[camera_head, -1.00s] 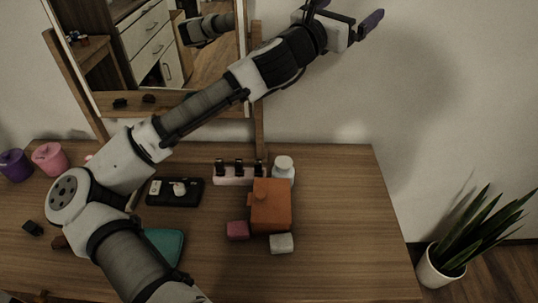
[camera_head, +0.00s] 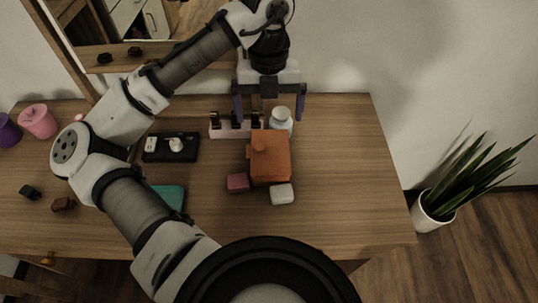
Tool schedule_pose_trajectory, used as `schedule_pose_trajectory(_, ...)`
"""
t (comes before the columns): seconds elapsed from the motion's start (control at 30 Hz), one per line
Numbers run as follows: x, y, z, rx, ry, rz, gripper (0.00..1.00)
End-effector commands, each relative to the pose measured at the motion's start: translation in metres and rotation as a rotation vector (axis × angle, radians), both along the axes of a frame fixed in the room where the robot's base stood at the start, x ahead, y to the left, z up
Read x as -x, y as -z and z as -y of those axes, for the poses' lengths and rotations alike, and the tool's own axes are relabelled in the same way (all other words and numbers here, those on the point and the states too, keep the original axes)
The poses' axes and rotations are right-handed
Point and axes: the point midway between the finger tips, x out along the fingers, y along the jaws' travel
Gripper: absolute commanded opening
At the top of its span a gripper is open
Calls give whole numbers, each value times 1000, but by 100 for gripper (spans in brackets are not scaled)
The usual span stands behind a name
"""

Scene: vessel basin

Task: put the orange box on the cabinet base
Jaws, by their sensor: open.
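The orange box (camera_head: 271,160) stands on the wooden table, right of the middle of the view. It has a small knob on its left front side. My gripper (camera_head: 270,113) points down with its two fingers spread, behind and above the box. Nothing is between the fingers that I can see as held. The fingertips appear near the pink holder and the white jar in the picture; their exact height is unclear. No cabinet base can be clearly picked out; a drawer with a knob (camera_head: 48,259) shows under the table's front left.
A black tray (camera_head: 171,147) lies left. The table's right side (camera_head: 350,170) is clear.

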Motion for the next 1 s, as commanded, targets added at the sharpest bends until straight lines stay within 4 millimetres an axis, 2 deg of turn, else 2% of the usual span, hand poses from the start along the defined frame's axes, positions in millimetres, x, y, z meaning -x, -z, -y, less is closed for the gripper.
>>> schedule_pose_trajectory(0.13,6,18,-2,-6,7,-19,100)
schedule_pose_trajectory(0.4,12,68,-2,-6,4,-15,100)
schedule_pose_trajectory(0.67,14,88,-2,-7,4,-12,100)
schedule_pose_trajectory(1.0,20,132,-4,-6,4,-11,100)
